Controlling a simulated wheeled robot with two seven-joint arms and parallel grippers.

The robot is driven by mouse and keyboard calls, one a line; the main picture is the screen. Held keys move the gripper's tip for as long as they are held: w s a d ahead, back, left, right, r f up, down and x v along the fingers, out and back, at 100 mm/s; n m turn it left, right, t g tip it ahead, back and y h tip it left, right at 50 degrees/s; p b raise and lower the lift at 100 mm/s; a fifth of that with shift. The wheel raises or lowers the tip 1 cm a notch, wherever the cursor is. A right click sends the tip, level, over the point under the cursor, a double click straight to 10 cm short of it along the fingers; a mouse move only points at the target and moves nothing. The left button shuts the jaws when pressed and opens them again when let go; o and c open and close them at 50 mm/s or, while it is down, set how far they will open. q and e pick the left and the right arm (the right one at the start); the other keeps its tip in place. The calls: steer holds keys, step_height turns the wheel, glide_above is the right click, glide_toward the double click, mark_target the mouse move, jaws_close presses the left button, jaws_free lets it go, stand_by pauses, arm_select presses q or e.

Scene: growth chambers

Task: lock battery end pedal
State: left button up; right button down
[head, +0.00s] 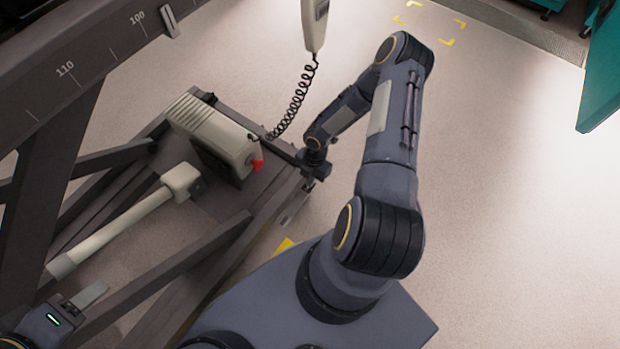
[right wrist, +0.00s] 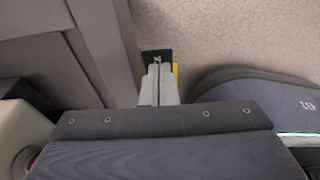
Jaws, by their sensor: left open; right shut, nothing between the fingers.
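The battery end (head: 215,132) shows as a pale box with a red knob (head: 257,164), mounted on a dark frame (head: 262,205). A small grey plate (head: 293,208), likely the pedal, sticks out low at the frame's near right end. My right gripper (head: 309,184) points down just above this plate, shut and empty; I cannot tell if it touches. In the right wrist view its closed fingers (right wrist: 159,80) reach toward a small dark piece (right wrist: 156,57) beside the frame. My left gripper (head: 88,295) is partly in view at the lower left, open and away from the box.
A pale actuator rod (head: 125,222) lies left of the box. A dark scaled beam (head: 90,50) crosses the upper left. The floor to the right is clear.

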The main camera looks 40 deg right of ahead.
arm_select(q)
steer(key=shift+f+b, duration=0.5)
arm_select(e)
steer(key=shift+w+d+f, duration=0.15)
steer(key=shift+d+f, duration=0.25)
steer(key=shift+f, duration=0.1)
steer(key=shift+d+f+b, duration=0.2)
steer(key=shift+f+b, duration=0.1)
arm_select(q)
steer(key=shift+f+b, duration=1.2)
steer(key=shift+f, duration=0.3)
arm_select(e)
steer(key=shift+w+d+f, duration=0.1)
steer(key=shift+d+f, duration=0.15)
steer(key=shift+f, duration=0.45)
steer(key=shift+w+d+f, duration=0.1)
steer(key=shift+d+f, duration=0.15)
steer(key=shift+f, duration=0.4)
